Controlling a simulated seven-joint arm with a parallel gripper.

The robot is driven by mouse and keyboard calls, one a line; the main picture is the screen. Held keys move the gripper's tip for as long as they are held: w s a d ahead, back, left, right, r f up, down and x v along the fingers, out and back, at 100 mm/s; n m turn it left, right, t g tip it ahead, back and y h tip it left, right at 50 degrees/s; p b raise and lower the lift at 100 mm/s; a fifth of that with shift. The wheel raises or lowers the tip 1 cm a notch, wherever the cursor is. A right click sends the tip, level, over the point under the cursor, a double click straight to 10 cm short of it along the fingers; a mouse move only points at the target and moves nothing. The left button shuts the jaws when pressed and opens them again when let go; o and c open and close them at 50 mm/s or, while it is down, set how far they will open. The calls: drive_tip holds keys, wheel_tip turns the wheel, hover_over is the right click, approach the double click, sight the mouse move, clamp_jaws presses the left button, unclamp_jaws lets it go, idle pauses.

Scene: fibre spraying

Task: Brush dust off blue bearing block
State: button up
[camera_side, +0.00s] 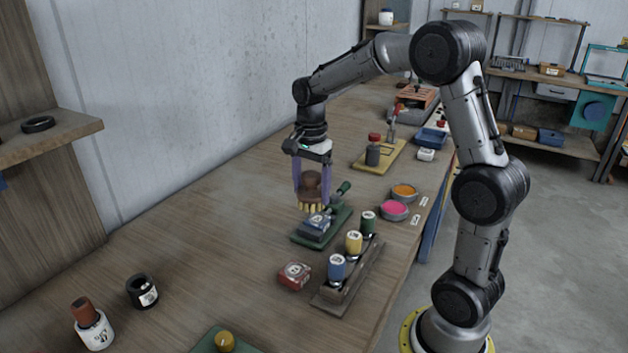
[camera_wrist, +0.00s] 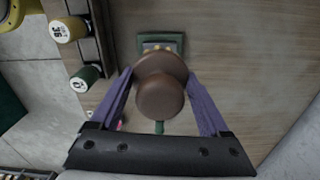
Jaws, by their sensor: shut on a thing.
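My gripper (camera_side: 312,190) has purple fingers and is shut on a brush with a round brown handle (camera_side: 313,181) and pale yellow bristles (camera_side: 311,206). The handle fills the space between the fingers in the wrist view (camera_wrist: 160,92). The blue bearing block (camera_side: 316,224) sits on a green base (camera_side: 325,235) with a dark green handle at its back right. The bristles are right over the block's upper left side; I cannot tell whether they touch it. In the wrist view the brush hides most of the block, and the green base (camera_wrist: 178,39) shows behind it.
A rack (camera_side: 348,285) with blue, yellow and green spools stands right of the block. Pink (camera_side: 393,211) and orange (camera_side: 404,191) bowls are near the right edge. A yellow board (camera_side: 375,164) lies behind.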

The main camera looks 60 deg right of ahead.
drive_tip(key=shift+f, duration=2)
wheel_tip(320, 180, down, 2)
drive_tip(key=shift+d, duration=0.8)
drive_tip(key=shift+c, duration=0.6)
drive_tip(key=shift+d, duration=2)
drive_tip(key=shift+a+f, duration=0.1)
drive_tip(key=shift+a, duration=2.7)
drive_tip(key=shift+r, duration=4.15)
drive_tip(key=shift+f, duration=0.15)
